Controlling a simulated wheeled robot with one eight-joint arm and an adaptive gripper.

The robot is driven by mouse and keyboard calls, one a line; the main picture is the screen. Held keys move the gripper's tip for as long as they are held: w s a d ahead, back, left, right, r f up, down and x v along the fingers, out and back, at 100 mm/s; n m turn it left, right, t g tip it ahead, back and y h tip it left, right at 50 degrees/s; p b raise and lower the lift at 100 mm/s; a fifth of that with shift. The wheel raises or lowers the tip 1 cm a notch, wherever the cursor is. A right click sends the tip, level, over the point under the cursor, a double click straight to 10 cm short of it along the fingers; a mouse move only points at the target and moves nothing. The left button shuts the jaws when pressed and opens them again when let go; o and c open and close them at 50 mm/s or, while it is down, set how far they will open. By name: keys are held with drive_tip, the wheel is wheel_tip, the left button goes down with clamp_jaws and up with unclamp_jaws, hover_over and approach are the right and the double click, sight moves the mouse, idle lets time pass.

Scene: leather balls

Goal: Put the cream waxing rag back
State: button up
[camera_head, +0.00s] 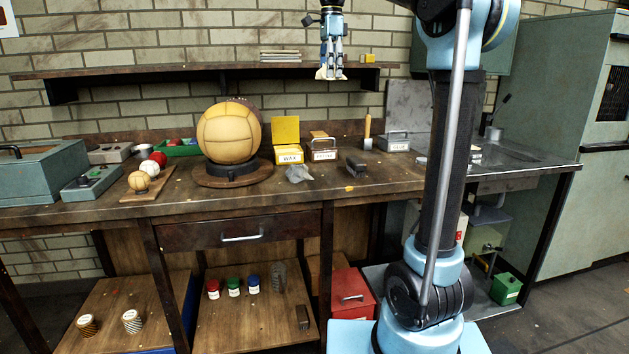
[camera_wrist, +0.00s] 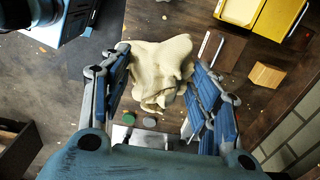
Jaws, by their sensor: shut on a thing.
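The cream waxing rag (camera_wrist: 160,65) is a crumpled, soft-looking cloth in the wrist view. My gripper (camera_wrist: 158,78) is shut on it, with a finger on each side and folds bulging beyond the fingertips. In the head view my gripper (camera_head: 331,68) hangs high, pointing down, in front of the wall shelf. A small pale bit of the rag (camera_head: 330,74) shows at its fingertips. Below on the bench stand a yellow tin marked WAX (camera_head: 289,155) with its lid up and a labelled box (camera_head: 323,149). Another labelled metal box (camera_head: 397,142) stands farther right.
A wall shelf (camera_head: 150,70) carries a stack (camera_head: 280,56) and a small yellow block (camera_head: 368,58). A large tan ball (camera_head: 229,135) sits on a round stand. A grey crumpled cloth (camera_head: 298,173) and a dark brush-like thing (camera_head: 356,166) lie on the bench (camera_head: 240,205).

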drive_tip(key=shift+s+a, duration=0.1)
drive_tip(key=shift+a, duration=0.2)
drive_tip(key=shift+f, duration=0.25)
wheel_tip(320, 180, down, 12)
drive_tip(key=w+a, duration=0.1)
hover_over(324, 176)
wheel_tip(324, 176, down, 16)
drive_tip(key=shift+s+d+r, duration=0.1)
drive_tip(key=shift+s+r, duration=0.05)
drive_tip(key=shift+r, duration=0.1)
drive_tip(key=shift+f, duration=2.4)
